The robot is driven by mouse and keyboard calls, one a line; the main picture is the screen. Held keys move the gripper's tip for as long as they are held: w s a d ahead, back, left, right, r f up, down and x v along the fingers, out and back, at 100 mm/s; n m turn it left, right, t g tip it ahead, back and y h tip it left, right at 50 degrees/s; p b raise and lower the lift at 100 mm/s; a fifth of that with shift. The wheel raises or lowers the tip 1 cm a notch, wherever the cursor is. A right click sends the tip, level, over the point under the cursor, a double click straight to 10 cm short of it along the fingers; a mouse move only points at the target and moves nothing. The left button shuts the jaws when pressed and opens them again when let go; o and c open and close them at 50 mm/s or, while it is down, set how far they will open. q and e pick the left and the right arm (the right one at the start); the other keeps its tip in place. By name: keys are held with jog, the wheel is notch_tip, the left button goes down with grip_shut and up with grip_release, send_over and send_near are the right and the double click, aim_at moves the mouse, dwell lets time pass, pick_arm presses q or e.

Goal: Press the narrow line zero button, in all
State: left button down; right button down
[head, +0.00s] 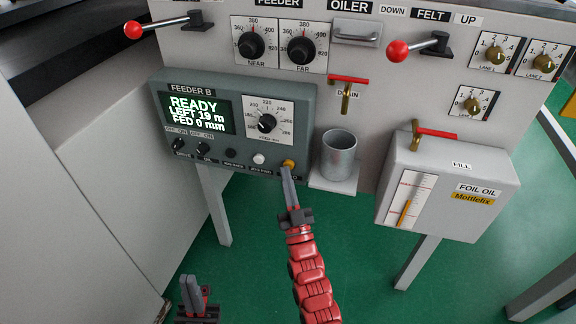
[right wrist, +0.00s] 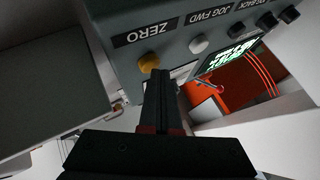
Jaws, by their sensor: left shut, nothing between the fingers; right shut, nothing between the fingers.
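The feeder B box (head: 315,110) has a lit display (head: 197,113) reading READY, LEFT 19 m, FED 0 mm. The yellow zero button (head: 288,163) is at the right end of its lower button row. In the right wrist view the yellow button (right wrist: 148,62) sits beside the ZERO label (right wrist: 146,34). My right gripper (head: 286,172) is shut and empty, its tips right by the button's lower edge. In the right wrist view its tips (right wrist: 159,76) are just beside the button; I cannot tell whether they touch. My left gripper (head: 190,283) is shut and empty, low at the left.
A white jog button (head: 259,158) is left of the yellow one. A metal cup (head: 339,155) stands on a small shelf to the right. The foil oil tank (head: 448,190) is further right.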

jog(key=shift+s+a, duration=0.15)
jog(key=shift+s, duration=0.45)
jog(key=s, duration=0.1)
jog(key=s+a+p, duration=0.1)
jog(key=s, duration=0.1)
jog(key=s+p, duration=0.1)
jog(key=shift+s+a, duration=0.3)
jog(key=shift+s, duration=0.05)
dwell(0.6)
